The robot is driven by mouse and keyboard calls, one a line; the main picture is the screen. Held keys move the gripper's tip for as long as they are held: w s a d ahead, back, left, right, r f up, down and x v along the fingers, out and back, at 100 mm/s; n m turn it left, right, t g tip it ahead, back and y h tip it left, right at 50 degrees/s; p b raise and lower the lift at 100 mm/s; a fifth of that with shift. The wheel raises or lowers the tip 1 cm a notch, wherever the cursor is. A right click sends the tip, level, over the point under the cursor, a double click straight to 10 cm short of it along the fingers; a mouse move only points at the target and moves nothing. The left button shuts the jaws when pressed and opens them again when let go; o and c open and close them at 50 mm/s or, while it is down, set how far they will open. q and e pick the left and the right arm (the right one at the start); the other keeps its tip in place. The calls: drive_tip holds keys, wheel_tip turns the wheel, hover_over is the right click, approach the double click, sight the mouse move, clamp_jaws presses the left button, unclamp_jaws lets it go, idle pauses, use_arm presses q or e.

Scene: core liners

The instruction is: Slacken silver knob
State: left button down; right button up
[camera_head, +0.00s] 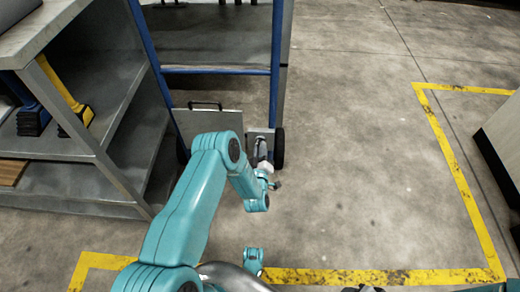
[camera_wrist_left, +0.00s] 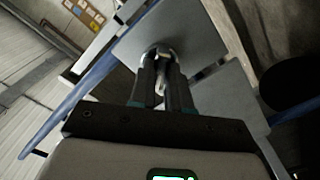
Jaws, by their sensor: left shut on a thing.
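The silver knob (camera_wrist_left: 158,51) sits against a flat grey plate (camera_wrist_left: 190,32) in the left wrist view. My left gripper (camera_wrist_left: 161,68) has its two dark fingers closed around the knob, which is partly hidden between the fingertips. In the head view my left gripper (camera_head: 265,167) is at the small grey plate low on the right side of a blue-framed cart (camera_head: 276,75). The knob is too small and covered to make out there.
A grey shelf unit (camera_head: 85,165) stands close on the left, with blue and yellow tools on it. The cart has black wheels (camera_head: 279,148). Concrete floor with yellow lines lies open to the right. A cabinet (camera_head: 500,135) stands at the far right.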

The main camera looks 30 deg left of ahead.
idle(0.3)
use_arm(q)
drive_tip(key=c, duration=1.1)
unclamp_jaws()
drive_tip(key=p+v, duration=1.5)
drive_tip(key=v, duration=0.1)
drive_tip(key=shift+s+d+p, duration=0.1)
drive_tip(key=shift+d+p, duration=0.05)
drive_tip(key=shift+p, duration=0.2)
use_arm(e)
wheel_tip(320, 180, up, 15)
drive_tip(key=s+a+g, duration=0.1)
drive_tip(key=s, duration=0.1)
drive_tip(key=shift+a+n, duration=0.2)
drive_tip(key=shift+n, duration=0.1)
drive_tip(key=shift+s, duration=0.1)
